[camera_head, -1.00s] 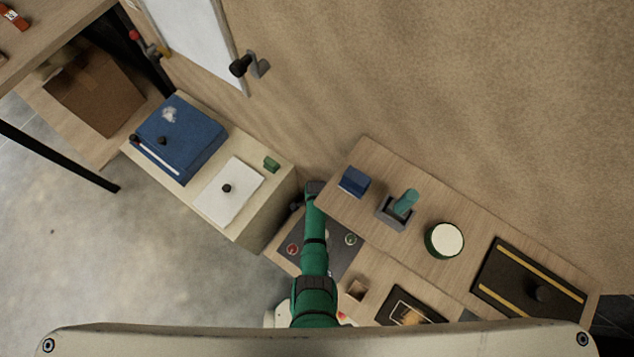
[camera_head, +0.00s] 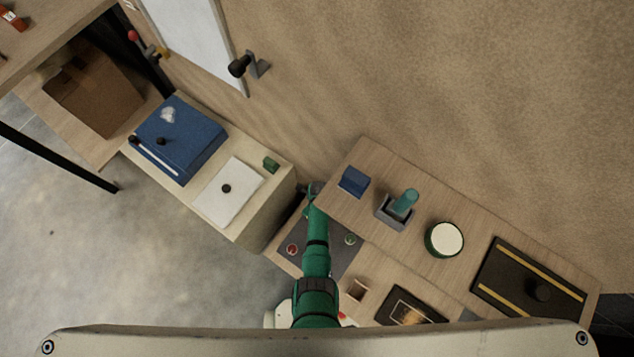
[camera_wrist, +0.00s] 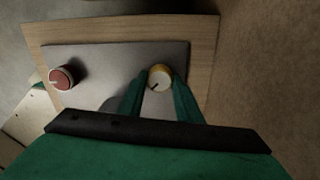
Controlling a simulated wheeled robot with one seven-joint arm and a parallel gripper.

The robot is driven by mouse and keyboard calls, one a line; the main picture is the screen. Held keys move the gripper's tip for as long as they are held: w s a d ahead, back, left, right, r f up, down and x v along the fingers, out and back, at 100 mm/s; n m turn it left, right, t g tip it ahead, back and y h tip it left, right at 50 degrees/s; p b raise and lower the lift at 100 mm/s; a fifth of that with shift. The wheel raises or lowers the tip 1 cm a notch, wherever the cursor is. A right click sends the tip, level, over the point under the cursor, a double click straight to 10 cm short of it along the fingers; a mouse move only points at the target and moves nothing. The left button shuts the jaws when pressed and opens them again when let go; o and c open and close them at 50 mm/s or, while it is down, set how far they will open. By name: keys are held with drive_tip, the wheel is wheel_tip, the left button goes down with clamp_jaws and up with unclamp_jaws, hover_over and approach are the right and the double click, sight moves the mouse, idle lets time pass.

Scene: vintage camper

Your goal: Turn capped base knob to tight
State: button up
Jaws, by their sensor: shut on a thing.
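In the wrist view, a pale-capped knob with a yellow base (camera_wrist: 160,76) stands on a grey panel (camera_wrist: 110,60). A dark mark on its cap points to the lower left. My gripper (camera_wrist: 159,84) has one green finger on each side of this knob and is shut on it. In the head view, my gripper (camera_head: 312,190) is at the far end of my green arm, and this knob cannot be made out. A red knob with a pale mark (camera_wrist: 61,77) is at the left of the panel; it also shows in the head view (camera_head: 292,249).
A green knob with a pale top (camera_head: 351,239) is on the panel right of my arm. A cream cabinet (camera_head: 255,235) stands to the left.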

drive_tip(key=m, duration=0.4)
drive_tip(key=shift+d+m, duration=0.1)
drive_tip(key=shift+m, duration=1.8)
drive_tip(key=o, duration=1)
drive_tip(key=shift+o, duration=0.2)
wheel_tip(320, 180, up, 11)
drive_tip(key=shift+d, duration=0.2)
drive_tip(key=shift+f, duration=0.15)
